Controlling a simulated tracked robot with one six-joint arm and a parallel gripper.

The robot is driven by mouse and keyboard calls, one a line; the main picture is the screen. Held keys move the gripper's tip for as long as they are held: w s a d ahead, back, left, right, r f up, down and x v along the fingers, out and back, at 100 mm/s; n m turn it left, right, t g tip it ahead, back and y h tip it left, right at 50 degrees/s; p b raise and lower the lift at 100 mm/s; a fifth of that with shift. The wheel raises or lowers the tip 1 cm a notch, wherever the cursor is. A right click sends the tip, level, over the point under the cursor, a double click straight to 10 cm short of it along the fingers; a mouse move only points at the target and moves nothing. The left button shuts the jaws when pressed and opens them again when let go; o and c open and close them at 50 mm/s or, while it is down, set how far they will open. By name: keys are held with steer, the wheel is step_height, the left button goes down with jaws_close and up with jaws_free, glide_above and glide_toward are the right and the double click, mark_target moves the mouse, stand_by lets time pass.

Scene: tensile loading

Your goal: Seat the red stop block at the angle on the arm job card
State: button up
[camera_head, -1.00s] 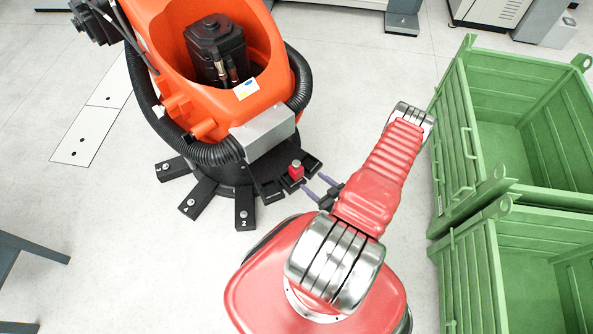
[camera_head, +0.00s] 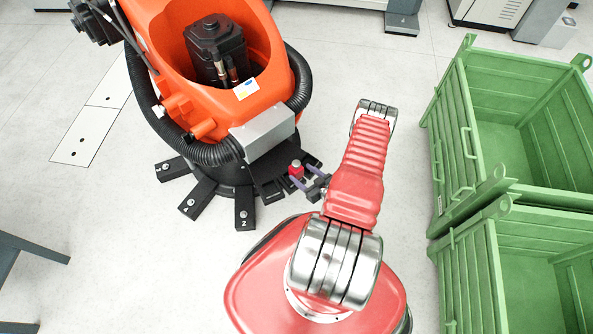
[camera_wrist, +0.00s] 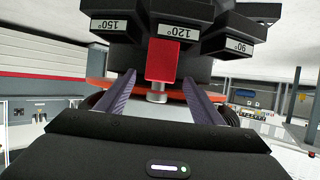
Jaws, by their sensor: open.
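The red stop block (camera_head: 296,170) stands at one of the black sockets (camera_head: 270,190) around the foot of the orange robot arm. In the wrist view the red block (camera_wrist: 163,60) is in front of the socket labelled 120°, with a metal pin at its end. Labels 150° and 90° show on the sockets on either side, upside down. My gripper (camera_head: 301,176) is open, with its fingertips close to the block. In the wrist view its two purple fingers (camera_wrist: 158,80) lie on either side of the block, with gaps. The card on the orange arm (camera_head: 247,88) is too small to read.
Green crates (camera_head: 455,190) stand at the right. A grey table edge (camera_head: 35,248) is at lower left. The floor between is clear.

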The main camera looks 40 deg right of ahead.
mark_target(300, 171)
steer(key=shift+x, duration=2.6)
steer(key=shift+c, duration=0.2)
jaws_close()
steer(key=shift+d+r, duration=0.1)
